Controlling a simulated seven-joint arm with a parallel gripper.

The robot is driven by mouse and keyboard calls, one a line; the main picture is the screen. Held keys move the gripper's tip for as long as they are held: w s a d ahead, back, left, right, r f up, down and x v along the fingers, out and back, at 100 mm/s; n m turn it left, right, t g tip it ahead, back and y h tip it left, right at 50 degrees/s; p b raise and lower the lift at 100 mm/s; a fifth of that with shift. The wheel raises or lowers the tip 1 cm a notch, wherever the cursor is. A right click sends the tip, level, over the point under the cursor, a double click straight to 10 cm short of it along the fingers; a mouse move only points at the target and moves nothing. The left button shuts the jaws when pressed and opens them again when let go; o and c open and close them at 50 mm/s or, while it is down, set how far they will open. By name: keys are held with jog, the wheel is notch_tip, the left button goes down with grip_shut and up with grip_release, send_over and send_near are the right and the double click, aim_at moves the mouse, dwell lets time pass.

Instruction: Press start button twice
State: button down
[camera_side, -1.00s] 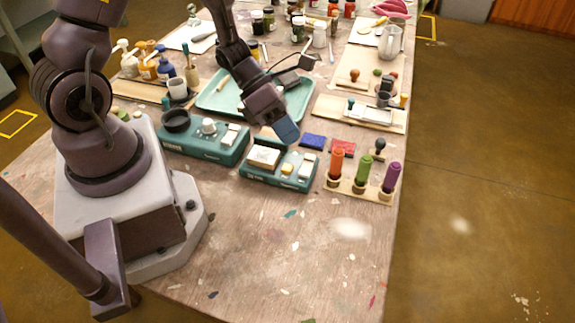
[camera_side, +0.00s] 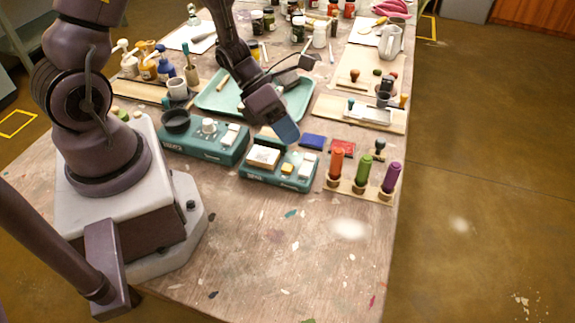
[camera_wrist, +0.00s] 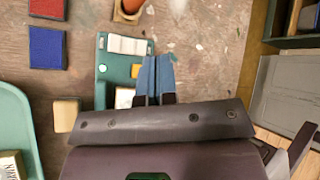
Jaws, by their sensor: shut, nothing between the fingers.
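A small teal device (camera_side: 278,178) stands on the table below my gripper. It carries a pale square top piece (camera_side: 263,156), a yellow button (camera_side: 287,168) and a white rectangular key (camera_side: 307,169). The wrist view shows its white key (camera_wrist: 128,45), its yellow button (camera_wrist: 136,71) and a small green spot (camera_wrist: 103,68). I cannot read which is labelled start. My gripper (camera_side: 288,133), with blue fingers, is shut and empty, above and behind the device. In the wrist view the fingers (camera_wrist: 153,78) hide part of the device beside the yellow button. No contact is visible.
A second teal device (camera_side: 205,148) with a knob stands to the left. Blue (camera_side: 313,141) and red (camera_side: 342,148) pads lie behind right. A rack (camera_side: 358,193) of coloured handles stands right. A teal tray (camera_side: 215,99) lies behind. The front table is mostly clear.

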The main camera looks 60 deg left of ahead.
aim_at(288, 165)
dwell(0.8)
notch_tip(288, 165, up, 4)
jog(key=shift+f, duration=0.1)
dwell(0.4)
jog(key=shift+f, duration=4.45)
jog(key=shift+f, duration=0.1)
jog(key=shift+f, duration=0.3)
